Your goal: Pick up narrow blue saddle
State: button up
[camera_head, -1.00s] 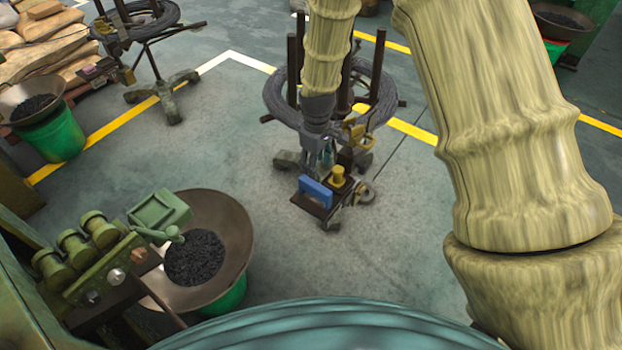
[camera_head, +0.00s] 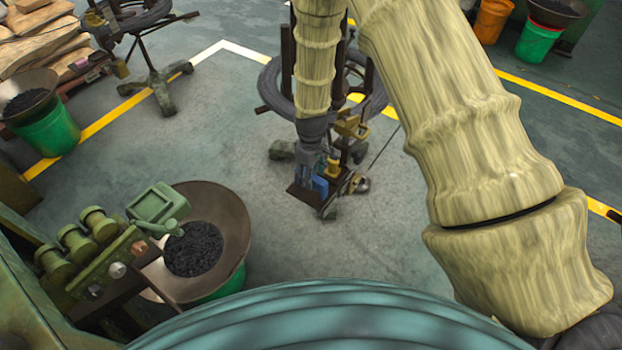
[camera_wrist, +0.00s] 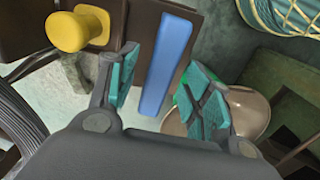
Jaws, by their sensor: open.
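The narrow blue saddle (camera_wrist: 167,65) is a long blue bar on a dark brown plate (camera_wrist: 140,23). In the wrist view it runs lengthwise between the two teal-padded fingers of my gripper (camera_wrist: 163,97). The fingers are spread apart, and I see a gap between the saddle and each finger. In the head view the saddle (camera_head: 320,186) is partly hidden behind my gripper (camera_head: 312,163), which is low over the plate from above. I cannot tell the remaining height between them.
A yellow knob (camera_wrist: 78,30) stands left of the saddle, close to the left finger. A wire coil stand (camera_head: 270,92) is just behind the plate. A brown bowl of dark pieces (camera_head: 236,225) and green machine valves (camera_head: 75,245) stand at the left front.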

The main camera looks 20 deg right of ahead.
jog(key=shift+f, duration=1)
grip_shut()
jog(key=shift+r, duration=0.1)
